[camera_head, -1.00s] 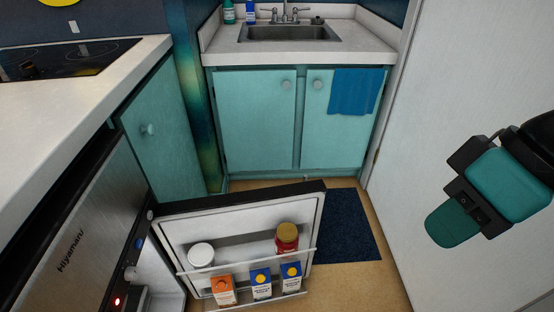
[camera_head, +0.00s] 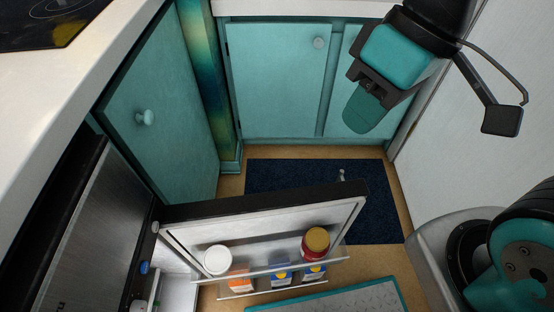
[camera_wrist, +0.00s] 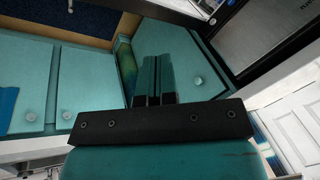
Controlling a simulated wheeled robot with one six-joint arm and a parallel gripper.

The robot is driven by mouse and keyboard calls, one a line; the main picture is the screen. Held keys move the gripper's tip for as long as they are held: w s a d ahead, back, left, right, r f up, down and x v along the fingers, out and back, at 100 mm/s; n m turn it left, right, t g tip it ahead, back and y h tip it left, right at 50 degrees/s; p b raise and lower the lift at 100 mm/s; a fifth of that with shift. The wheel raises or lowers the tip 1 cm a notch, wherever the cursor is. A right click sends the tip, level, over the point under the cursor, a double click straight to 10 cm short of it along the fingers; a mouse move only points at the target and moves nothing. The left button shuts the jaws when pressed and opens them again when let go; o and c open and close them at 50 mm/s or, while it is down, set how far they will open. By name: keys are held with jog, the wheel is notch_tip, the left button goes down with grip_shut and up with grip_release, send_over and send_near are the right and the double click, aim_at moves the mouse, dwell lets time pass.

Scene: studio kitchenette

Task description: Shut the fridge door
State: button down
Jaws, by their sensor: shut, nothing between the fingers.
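The fridge door (camera_head: 290,222) stands wide open at the lower middle of the head view. Its inner side faces me, with a white tub (camera_head: 217,259), a red jar with a yellow lid (camera_head: 315,243) and cartons on its shelves. The fridge body (camera_head: 95,230) is at the left under the counter. My gripper (camera_head: 358,118) is raised at the upper right, beyond the door and apart from it. In the wrist view, my gripper's fingers (camera_wrist: 154,75) are together and empty, and a strip of the door's dark edge (camera_wrist: 195,20) appears to cross the top.
Teal cabinets (camera_head: 275,80) stand at the back and a teal cabinet door (camera_head: 165,120) at the left. A dark blue mat (camera_head: 375,205) lies on the floor behind the door. A white wall (camera_head: 455,130) closes off the right side.

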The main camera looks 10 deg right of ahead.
jog(key=w+a+f+m+g+h+b, duration=0.2)
jog(key=w+f+m+g+h+b, duration=0.4)
jog(key=w+f, duration=1.4)
jog(key=s+f+m+t+y+b, duration=0.1)
jog(key=s+f+y+b, duration=0.1)
jog(key=s+f, duration=0.6)
jog(key=shift+s+a+f+t, duration=0.2)
jog(key=shift+f+t, duration=0.2)
jog(key=shift+f, duration=0.6)
jog(key=shift+d, duration=0.1)
